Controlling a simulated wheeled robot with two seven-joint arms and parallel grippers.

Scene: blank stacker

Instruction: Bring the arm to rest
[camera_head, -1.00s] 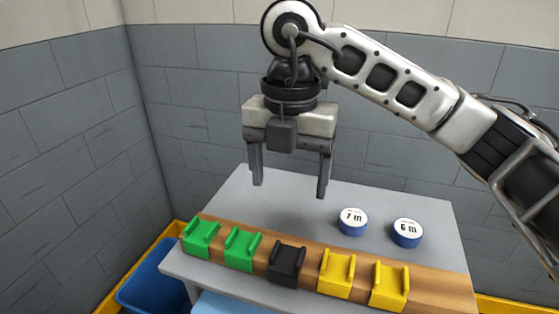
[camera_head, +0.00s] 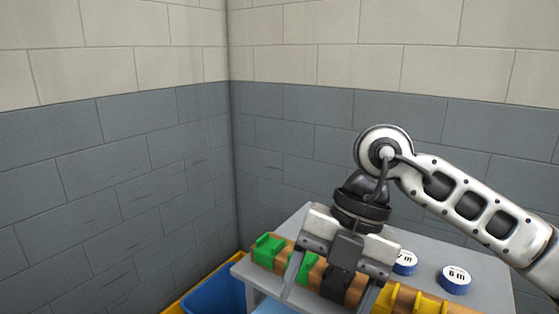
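One arm is in view, coming in from the right, so it is my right arm. Its gripper (camera_head: 325,291) points down in front of the table's wooden strip, with its two fingers spread apart and nothing seen between them. The fingertips are near the lower edge of the picture. It partly hides the green holders (camera_head: 268,248), the black holder (camera_head: 336,283) and a blue-edged disc marked with an m (camera_head: 405,262). My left gripper is not in the picture.
A grey table (camera_head: 498,266) carries the wooden strip, yellow holders (camera_head: 410,301) and a blue disc marked 6 m (camera_head: 455,280). A blue bin (camera_head: 218,297) stands left of the table, beside a yellow edge. Grey block walls meet behind.

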